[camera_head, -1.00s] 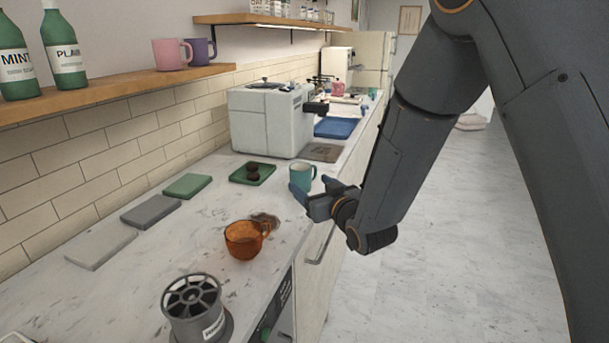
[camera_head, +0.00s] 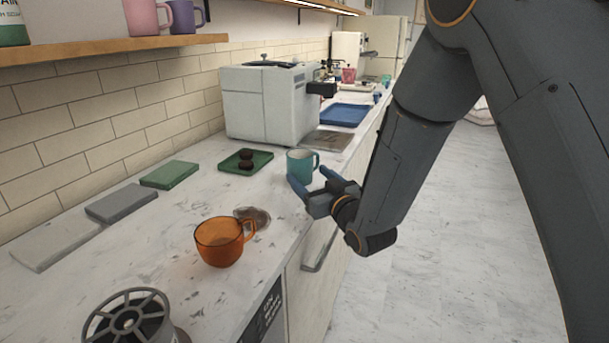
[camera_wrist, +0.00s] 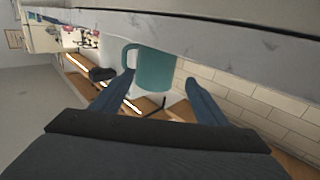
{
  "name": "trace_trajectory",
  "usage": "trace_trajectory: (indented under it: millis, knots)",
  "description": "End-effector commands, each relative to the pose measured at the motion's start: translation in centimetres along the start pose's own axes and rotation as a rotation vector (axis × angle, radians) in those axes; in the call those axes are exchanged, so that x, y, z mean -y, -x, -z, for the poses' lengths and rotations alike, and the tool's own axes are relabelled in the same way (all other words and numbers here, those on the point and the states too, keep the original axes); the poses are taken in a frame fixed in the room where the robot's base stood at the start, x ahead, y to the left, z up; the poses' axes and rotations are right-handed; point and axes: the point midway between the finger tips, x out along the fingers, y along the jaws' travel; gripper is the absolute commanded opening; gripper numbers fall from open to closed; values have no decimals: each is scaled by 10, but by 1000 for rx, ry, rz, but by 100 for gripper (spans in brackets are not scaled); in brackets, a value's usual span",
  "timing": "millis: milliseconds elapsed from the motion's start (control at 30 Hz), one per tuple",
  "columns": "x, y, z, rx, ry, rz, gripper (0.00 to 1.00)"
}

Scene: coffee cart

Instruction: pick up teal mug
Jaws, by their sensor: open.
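The teal mug (camera_head: 300,164) stands upright on the marble counter near its front edge, its handle toward the right. My gripper (camera_head: 312,184) is open, just in front of the mug at about its lower height, and nothing is held. In the wrist view the teal mug (camera_wrist: 155,68) shows beyond the two blue fingertips and roughly between their lines, with its handle on the left side. The open gripper (camera_wrist: 160,85) shows there too. The fingers seem not to enclose the mug; whether one touches it I cannot tell.
An orange glass mug (camera_head: 221,241) stands nearer on the counter beside a dark round patch (camera_head: 254,217). A white coffee machine (camera_head: 268,104) stands behind. The floor at right is clear.

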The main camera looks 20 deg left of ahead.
Motion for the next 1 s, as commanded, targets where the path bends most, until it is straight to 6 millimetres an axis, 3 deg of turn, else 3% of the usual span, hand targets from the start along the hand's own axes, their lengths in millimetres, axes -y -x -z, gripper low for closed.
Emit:
trace_trajectory:
  millis: [67,267,800,1000]
  knots:
    - [-2,-2,-9,0,0,0,68]
    - [-2,-15,-10,0,0,0,68]
    - [-5,-77,-12,1,0,0,68]
    - [-5,-80,-13,1,0,0,68]
